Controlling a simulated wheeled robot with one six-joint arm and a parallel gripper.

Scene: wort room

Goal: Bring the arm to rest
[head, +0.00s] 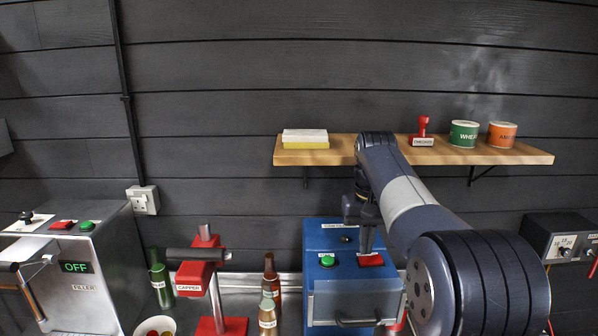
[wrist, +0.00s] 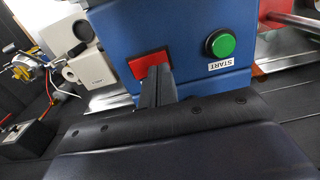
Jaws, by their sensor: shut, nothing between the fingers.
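My arm reaches forward from the lower right of the head view and bends down at the wall. My gripper (head: 366,250) points down over the top of the blue machine (head: 323,240), at its red button (head: 371,260). In the wrist view the shut, empty fingers (wrist: 160,72) end at the red button (wrist: 149,66); I cannot tell whether they touch it. The green START button (wrist: 223,43) is beside it.
A wooden shelf (head: 350,153) with a stamp (head: 422,130) and two cans is behind my arm. A red capper (head: 196,277), brown bottles (head: 270,275) and a green bottle (head: 159,279) stand left. A filler (head: 80,280) reads OFF. A dial box (head: 565,240) is right.

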